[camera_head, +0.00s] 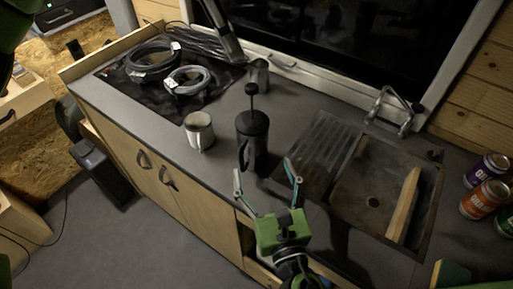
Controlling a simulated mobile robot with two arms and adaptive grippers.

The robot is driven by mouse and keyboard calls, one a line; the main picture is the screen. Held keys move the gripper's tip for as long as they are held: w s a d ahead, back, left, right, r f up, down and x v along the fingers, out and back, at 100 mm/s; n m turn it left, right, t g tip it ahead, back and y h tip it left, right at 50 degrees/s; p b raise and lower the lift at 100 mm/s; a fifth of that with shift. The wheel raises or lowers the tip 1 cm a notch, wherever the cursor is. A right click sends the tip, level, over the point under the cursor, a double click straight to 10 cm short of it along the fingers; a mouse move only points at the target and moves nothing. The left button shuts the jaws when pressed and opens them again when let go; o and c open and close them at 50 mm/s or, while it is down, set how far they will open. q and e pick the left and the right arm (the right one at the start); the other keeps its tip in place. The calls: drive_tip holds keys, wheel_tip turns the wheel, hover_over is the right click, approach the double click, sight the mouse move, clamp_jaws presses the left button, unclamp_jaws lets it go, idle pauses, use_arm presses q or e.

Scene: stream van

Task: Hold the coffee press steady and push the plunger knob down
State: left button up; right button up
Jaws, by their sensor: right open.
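The dark coffee press (253,127) stands upright on the grey counter. Its handle faces the front edge. The round black plunger knob (251,88) sits on a thin rod well above the lid, so the plunger is up. My right gripper (266,177) is open and empty, just in front of the press. Its two fingers are spread wide and point towards the press; I cannot tell whether either touches it. A dark green part of my left arm shows at the top left corner, far from the press; its fingers are not visible.
A pale mug (199,131) stands left of the press, and a metal cup (259,72) behind it. Coiled cables (186,80) lie on the dark hob. The sink (373,203) with a wooden board (403,205) is to the right. Several cans (484,199) stand far right.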

sight(252, 138)
drive_tip(key=x, duration=1.1)
drive_tip(key=shift+w+f, duration=0.1)
